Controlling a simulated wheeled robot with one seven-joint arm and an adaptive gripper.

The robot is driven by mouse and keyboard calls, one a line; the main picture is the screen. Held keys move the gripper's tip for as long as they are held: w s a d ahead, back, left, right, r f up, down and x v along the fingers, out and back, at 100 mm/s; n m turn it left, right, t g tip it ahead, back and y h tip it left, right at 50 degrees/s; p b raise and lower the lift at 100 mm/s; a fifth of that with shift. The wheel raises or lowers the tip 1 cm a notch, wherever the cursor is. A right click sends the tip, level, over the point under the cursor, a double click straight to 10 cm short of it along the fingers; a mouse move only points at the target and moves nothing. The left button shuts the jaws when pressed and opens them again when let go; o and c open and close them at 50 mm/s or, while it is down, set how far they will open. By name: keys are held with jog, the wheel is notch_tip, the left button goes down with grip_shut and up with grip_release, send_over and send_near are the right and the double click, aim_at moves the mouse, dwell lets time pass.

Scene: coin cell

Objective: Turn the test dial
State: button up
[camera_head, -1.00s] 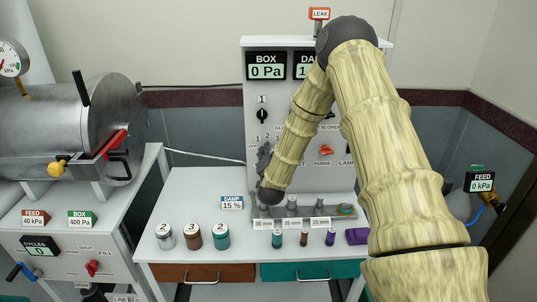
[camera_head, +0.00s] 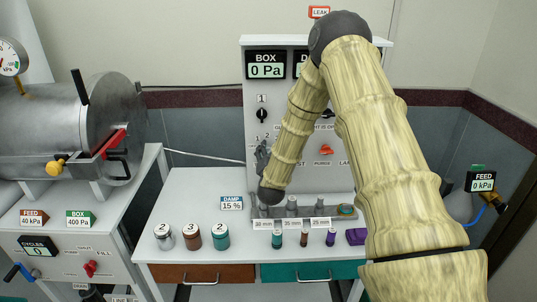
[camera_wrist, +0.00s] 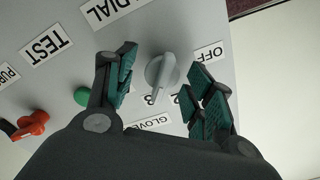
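The test dial (camera_wrist: 162,74) is a light grey knob with a raised bar on the grey panel, among labels reading DIAL, TEST and OFF in the wrist view. My gripper (camera_wrist: 165,80) is open, with one green-padded finger on each side of the dial. The left finger is close to the knob, with a narrow gap showing. In the head view my gripper (camera_head: 263,157) is at the panel's lower left, seen small and partly behind my wrist. The dial is hidden there.
A green button (camera_wrist: 82,96) and a red knob (camera_wrist: 31,125) are near the left finger in the wrist view. A black knob (camera_head: 262,116) is above my gripper. Several jars and vials stand on the white bench (camera_head: 185,212) below.

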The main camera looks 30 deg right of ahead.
jog(key=v, duration=1.2)
dwell(0.6)
